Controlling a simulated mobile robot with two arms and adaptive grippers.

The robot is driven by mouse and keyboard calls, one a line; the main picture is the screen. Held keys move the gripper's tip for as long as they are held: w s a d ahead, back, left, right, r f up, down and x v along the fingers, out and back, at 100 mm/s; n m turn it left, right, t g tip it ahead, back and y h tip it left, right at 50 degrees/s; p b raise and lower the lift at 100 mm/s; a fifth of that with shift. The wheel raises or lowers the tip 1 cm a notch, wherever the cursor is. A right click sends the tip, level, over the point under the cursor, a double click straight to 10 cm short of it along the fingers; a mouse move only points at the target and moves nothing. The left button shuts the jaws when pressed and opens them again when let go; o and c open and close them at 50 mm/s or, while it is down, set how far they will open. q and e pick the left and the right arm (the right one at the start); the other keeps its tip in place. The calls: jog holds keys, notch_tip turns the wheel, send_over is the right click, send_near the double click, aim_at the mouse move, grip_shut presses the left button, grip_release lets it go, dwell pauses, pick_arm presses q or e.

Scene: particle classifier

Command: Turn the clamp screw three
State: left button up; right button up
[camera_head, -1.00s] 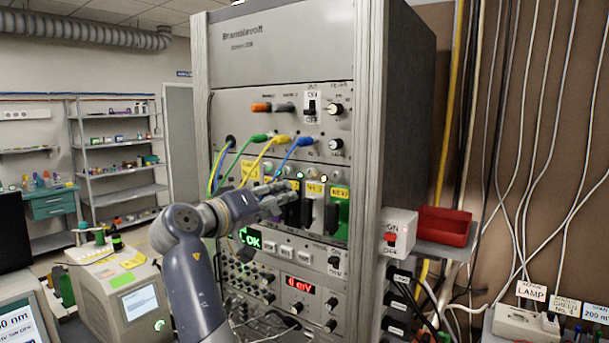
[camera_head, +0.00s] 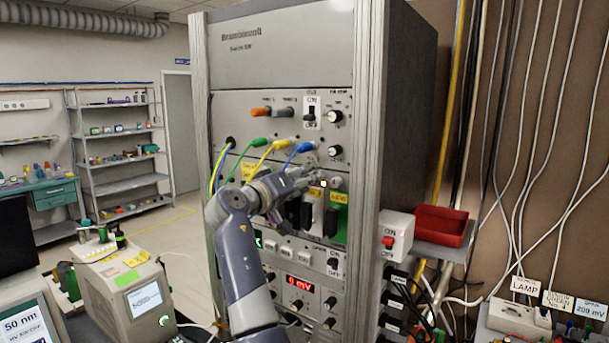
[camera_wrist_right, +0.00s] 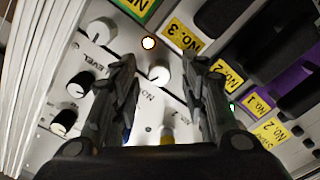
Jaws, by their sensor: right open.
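My right gripper (camera_wrist_right: 160,90) is open in the right wrist view, its dark fingers on either side of a small white knob (camera_wrist_right: 158,75) on the light panel. The fingertips are close to the panel; I cannot tell whether they touch the knob. A yellow "No. 3" label (camera_wrist_right: 183,35) and a lit lamp (camera_wrist_right: 149,42) are near this knob. In the head view my right gripper (camera_head: 308,177) is at the rack front, below the plugged cables, and hides the knob. My left gripper is not in view.
Blue (camera_head: 300,147) and yellow (camera_head: 275,145) cable plugs stick out just above the gripper. Another white knob (camera_head: 336,182) is to its right, and black module handles (camera_head: 331,220) are below. A switch box (camera_head: 394,238) and red tray (camera_head: 440,225) stand at the rack's right.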

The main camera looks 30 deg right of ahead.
jog(key=shift+c, duration=0.6)
grip_shut()
